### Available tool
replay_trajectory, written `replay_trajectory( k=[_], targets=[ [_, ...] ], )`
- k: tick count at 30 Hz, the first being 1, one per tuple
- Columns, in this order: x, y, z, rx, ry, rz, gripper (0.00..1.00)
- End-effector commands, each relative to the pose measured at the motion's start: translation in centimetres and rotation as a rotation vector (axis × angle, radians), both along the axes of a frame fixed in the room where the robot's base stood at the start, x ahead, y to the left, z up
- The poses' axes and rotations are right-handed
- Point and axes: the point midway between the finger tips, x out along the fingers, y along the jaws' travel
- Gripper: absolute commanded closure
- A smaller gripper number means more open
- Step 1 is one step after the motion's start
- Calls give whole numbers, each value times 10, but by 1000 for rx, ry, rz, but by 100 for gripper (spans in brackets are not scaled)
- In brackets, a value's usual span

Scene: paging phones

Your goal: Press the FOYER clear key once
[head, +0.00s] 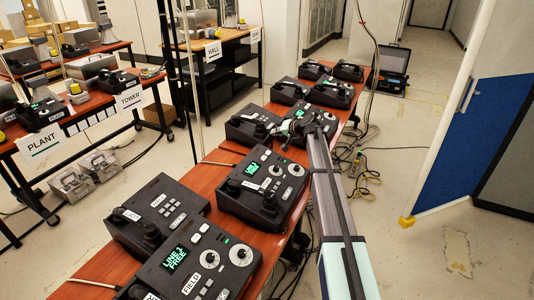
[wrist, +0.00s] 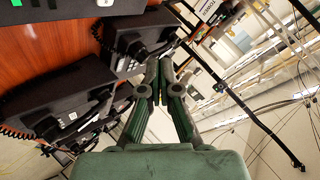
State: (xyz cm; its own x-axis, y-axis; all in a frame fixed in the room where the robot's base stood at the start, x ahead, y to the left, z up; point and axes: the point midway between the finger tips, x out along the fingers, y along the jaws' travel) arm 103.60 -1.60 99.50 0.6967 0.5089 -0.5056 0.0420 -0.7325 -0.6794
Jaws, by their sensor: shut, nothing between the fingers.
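Several black desk phones with corded handsets stand on a long red-brown table. The near one (head: 205,262) is labelled FIELD, and its green screen reads LINE 1 FREE. A second phone with a lit green screen and two round dials (head: 290,182) stands behind it. I cannot read FOYER on any phone, so I cannot tell which clear key is meant. My gripper (head: 290,129) is over the middle of the row, near a phone with a handset (head: 245,121). In the wrist view my gripper (wrist: 161,68) is shut and empty, with black phones (wrist: 62,95) to its left.
Signs reading PLANT (head: 42,143), TOWER (head: 131,97) and HALL (head: 213,50) hang on other tables at left and back. Cables (head: 365,180) lie on the floor right of the table. A blue panel (head: 470,140) stands at right.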

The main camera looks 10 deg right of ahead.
Motion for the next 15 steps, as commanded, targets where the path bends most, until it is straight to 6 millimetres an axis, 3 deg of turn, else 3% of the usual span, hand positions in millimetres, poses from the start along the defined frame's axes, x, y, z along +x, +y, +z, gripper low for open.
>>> replay_trajectory(
  k=[15],
  targets=[
    [1,1,-7,0,2,0,100]
  ],
)
